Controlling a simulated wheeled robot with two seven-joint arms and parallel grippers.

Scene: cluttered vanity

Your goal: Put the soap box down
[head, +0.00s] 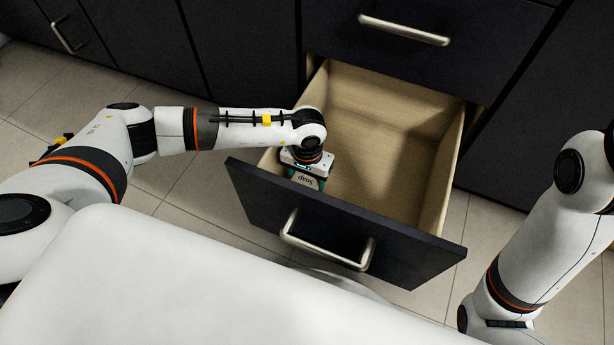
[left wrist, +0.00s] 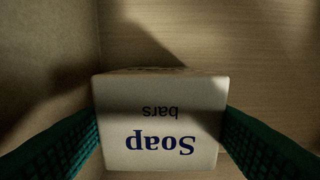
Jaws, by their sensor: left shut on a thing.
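The soap box (left wrist: 160,120) is a pale carton with blue "Soap" lettering, upside down in the left wrist view. My left gripper (left wrist: 160,135) has its green fingers on both sides of the box and is shut on it. In the head view the soap box (head: 305,180) shows just under the left gripper (head: 306,172), inside the open drawer (head: 440,180) near its front left corner. I cannot tell whether the box touches the drawer floor. My right arm is at the right edge of the head view, but its gripper is not visible.
The drawer is pulled out from a dark cabinet (head: 240,50), and its wooden floor (head: 385,150) looks bare to the right of the box. The drawer's dark front panel with its metal handle (head: 325,250) stands close to the gripper. Grey floor tiles lie around it.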

